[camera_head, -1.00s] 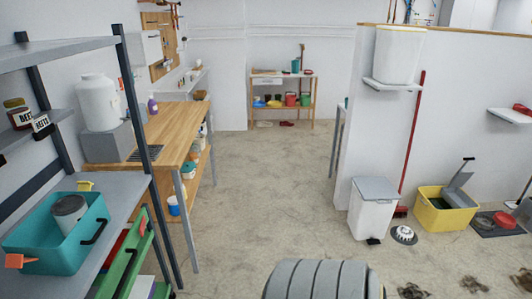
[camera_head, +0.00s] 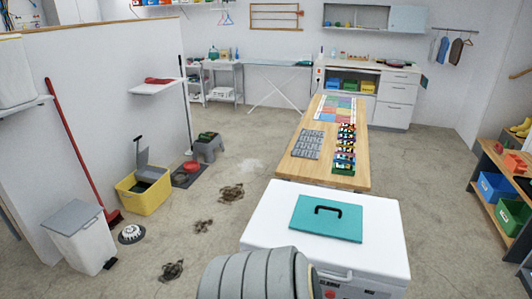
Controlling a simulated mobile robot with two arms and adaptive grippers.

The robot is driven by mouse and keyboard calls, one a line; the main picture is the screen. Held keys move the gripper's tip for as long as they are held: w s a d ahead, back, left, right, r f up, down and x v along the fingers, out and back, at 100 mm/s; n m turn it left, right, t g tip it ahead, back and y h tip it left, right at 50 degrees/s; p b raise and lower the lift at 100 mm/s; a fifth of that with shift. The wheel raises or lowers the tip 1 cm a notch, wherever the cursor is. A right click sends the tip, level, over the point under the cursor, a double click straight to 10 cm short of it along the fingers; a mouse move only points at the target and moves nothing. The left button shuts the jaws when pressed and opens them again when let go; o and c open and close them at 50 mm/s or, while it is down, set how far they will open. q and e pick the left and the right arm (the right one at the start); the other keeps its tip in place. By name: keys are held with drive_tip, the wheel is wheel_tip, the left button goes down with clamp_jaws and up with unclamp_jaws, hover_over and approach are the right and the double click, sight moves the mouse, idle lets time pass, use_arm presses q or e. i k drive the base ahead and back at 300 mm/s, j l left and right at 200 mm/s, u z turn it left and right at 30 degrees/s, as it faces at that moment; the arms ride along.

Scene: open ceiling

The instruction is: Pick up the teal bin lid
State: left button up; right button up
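The teal bin lid (camera_head: 309,224) lies flat on top of a white chest-like unit (camera_head: 385,226) near the bottom middle of the head view. It is a teal rectangle with a black handle that stands up from its middle. Nothing lies on the lid. Neither of my grippers shows in the head view, so I cannot see whether they are open or shut.
A wooden table (camera_head: 349,174) with grey and coloured pieces stands just behind the white unit. To the left are a white pedal bin (camera_head: 80,238), a yellow bucket (camera_head: 144,198) and dark dirt patches. A shelf with bins (camera_head: 484,206) stands at right. Floor lies clear between.

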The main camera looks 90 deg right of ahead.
sight(340, 221)
drive_tip(key=z, duration=3.3)
drive_tip(key=u, duration=4.35)
drive_tip(key=z, duration=4.35)
